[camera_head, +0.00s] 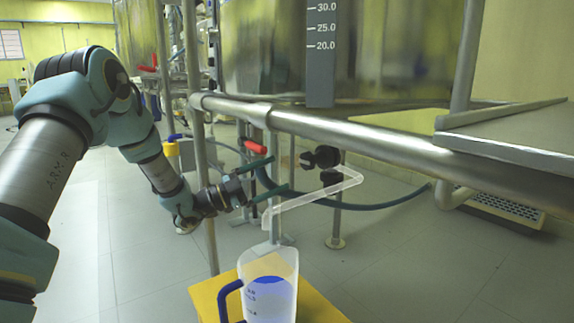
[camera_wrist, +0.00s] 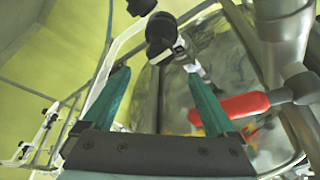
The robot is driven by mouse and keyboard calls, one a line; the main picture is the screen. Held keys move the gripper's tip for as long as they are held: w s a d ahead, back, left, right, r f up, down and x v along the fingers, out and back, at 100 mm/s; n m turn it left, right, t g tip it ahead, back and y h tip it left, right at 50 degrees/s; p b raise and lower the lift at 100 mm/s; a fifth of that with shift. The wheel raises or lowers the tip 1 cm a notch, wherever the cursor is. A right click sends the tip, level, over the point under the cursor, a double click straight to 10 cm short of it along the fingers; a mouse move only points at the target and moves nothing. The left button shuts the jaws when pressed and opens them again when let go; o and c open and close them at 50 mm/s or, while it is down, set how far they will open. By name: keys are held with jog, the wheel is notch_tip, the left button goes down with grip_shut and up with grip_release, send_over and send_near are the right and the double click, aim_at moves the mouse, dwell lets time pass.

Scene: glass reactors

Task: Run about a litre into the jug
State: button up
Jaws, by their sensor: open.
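The clear jug (camera_head: 283,262) with a blue handle (camera_head: 226,300) stands below the outlet. Blue shows inside it near its printed marks, seemingly liquid. A clear angled outlet tube (camera_head: 312,196) ends above the jug; I see no stream leaving it. A black valve part (camera_head: 322,157) is at the tube's upper end and shows in the wrist view (camera_wrist: 160,30). A red lever (camera_head: 255,146) is close by, at right in the wrist view (camera_wrist: 236,106). My gripper (camera_head: 279,174) is open, its teal fingers (camera_wrist: 158,78) apart and apparently empty, pointing toward the valve.
The jug stands on a yellow stand (camera_head: 318,306). A steel rail (camera_head: 350,138) crosses above the valve, below a large vessel with a grey scale (camera_head: 321,55). A blue-green hose (camera_head: 385,203) runs behind the tube. Open tiled floor (camera_head: 390,270) lies to the right.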

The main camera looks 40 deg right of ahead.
jog(key=shift+w+a+f, duration=0.15)
jog(key=shift+a, duration=0.35)
